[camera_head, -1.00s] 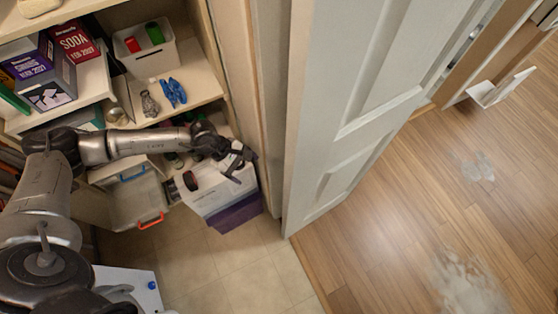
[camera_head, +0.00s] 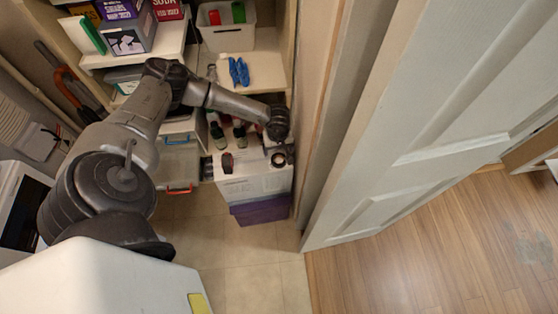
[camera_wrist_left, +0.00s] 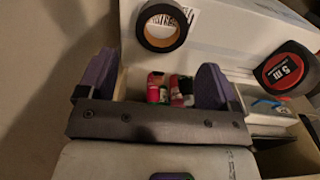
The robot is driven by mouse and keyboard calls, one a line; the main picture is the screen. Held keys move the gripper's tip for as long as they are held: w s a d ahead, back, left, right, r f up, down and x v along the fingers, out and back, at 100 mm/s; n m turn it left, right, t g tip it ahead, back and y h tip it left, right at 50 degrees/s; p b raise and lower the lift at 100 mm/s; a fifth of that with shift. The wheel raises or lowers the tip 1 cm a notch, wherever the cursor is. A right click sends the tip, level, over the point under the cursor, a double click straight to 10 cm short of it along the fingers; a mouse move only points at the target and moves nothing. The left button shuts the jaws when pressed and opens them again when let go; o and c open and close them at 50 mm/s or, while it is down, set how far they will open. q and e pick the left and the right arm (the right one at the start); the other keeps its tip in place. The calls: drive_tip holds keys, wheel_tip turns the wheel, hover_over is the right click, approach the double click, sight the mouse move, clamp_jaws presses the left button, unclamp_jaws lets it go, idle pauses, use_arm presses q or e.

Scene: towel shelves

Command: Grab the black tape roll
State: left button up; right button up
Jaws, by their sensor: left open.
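The black tape roll (camera_wrist_left: 143,24), a dark ring with an orange-brown inner edge, lies flat on a white box top in the left wrist view. In the head view the tape roll (camera_head: 278,159) is near the box's right end, close to my left gripper. My left gripper (camera_wrist_left: 153,80) is open, with its two purple fingertips apart and nothing held between them. The tape roll is beyond the fingertips, not between them. In the head view the wrist hides much of the gripper. My right gripper is not in view.
A red and black tape measure (camera_wrist_left: 287,68) lies right of the roll; the white box (camera_head: 250,187) rests on a purple one (camera_head: 262,210). Bottles (camera_head: 218,135) stand behind. A shelf (camera_head: 265,75) is above, and a door frame (camera_head: 322,120) is close on the right.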

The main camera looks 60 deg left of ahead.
sight(278, 159)
use_arm(q)
drive_tip(key=shift+f+b, duration=0.45)
drive_tip(key=shift+f, duration=2.35)
drive_tip(key=shift+c, duration=0.4)
drive_tip(key=c, duration=0.9)
